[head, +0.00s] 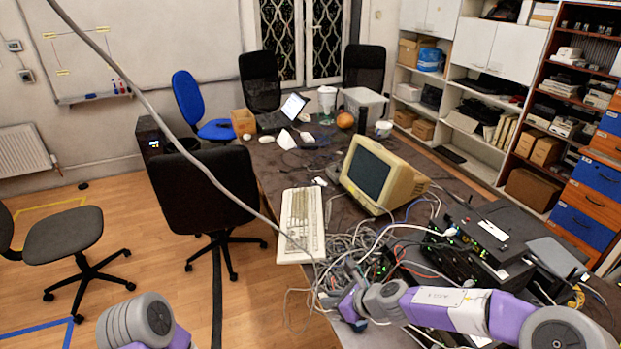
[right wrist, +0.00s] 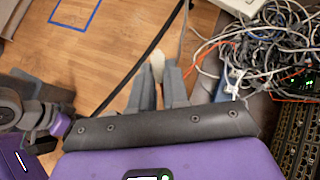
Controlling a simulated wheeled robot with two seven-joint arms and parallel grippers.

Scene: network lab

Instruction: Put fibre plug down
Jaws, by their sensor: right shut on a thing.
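My right gripper (head: 340,302) is low over the front of the cluttered table in the head view, by the tangle of cables. In the right wrist view its two grey fingers (right wrist: 162,88) are shut on a small cream piece, which I take for the fibre plug (right wrist: 158,66). The plug sticks out past the fingertips, over the wooden floor in that view. In the head view the plug is too small or hidden to make out. My left arm shows at the bottom left of the head view, with its gripper out of sight.
Tangled cables (right wrist: 265,45) and black network boxes (head: 490,235) crowd the table's right side. A cream keyboard (head: 300,225) and an old monitor (head: 375,175) stand behind. A grey cable (head: 160,110) crosses the head view. Office chairs (head: 205,185) stand left; open floor lies between.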

